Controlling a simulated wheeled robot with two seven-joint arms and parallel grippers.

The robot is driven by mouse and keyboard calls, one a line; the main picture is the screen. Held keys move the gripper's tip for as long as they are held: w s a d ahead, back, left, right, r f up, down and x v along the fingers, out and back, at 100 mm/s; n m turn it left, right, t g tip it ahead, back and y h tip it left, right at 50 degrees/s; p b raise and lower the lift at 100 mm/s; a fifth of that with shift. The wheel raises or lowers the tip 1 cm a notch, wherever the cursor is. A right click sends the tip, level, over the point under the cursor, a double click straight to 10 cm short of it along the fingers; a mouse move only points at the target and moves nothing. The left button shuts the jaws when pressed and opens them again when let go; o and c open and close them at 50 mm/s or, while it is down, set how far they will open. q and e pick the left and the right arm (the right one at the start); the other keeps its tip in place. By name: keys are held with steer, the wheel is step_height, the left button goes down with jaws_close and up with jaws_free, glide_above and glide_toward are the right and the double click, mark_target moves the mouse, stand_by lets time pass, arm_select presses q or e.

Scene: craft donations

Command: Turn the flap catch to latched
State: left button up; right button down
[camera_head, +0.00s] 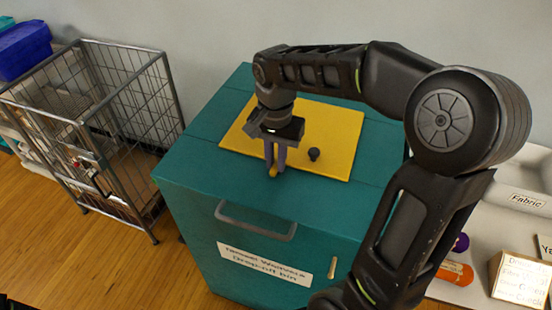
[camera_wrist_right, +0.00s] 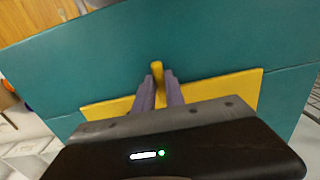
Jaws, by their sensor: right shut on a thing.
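The teal drop-off bin (camera_head: 190,165) has a yellow flap (camera_head: 335,130) on its top, with a small black knob (camera_head: 314,154). A small yellow catch (camera_head: 273,172) sits at the flap's front edge. My right gripper (camera_head: 274,166) points down and is shut on the catch. In the right wrist view, the catch (camera_wrist_right: 157,68) stands between the two purple-grey fingers (camera_wrist_right: 158,82), with its end showing beyond them. The fingers hide the rest of it, so I cannot tell how it is turned. My left gripper is not in view.
A grey handle (camera_head: 255,225) and a label (camera_head: 265,264) are on the bin's front. A wire cage (camera_head: 120,100) stands to the left. A pale table at right holds a cardboard sign (camera_head: 520,280) and an orange item (camera_head: 456,272). The bin's front top is clear.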

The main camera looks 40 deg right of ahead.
mark_target(276, 164)
steer(key=c, duration=1.4)
jaws_free()
step_height(276, 164, up, 8)
steer(key=shift+f, duration=0.1)
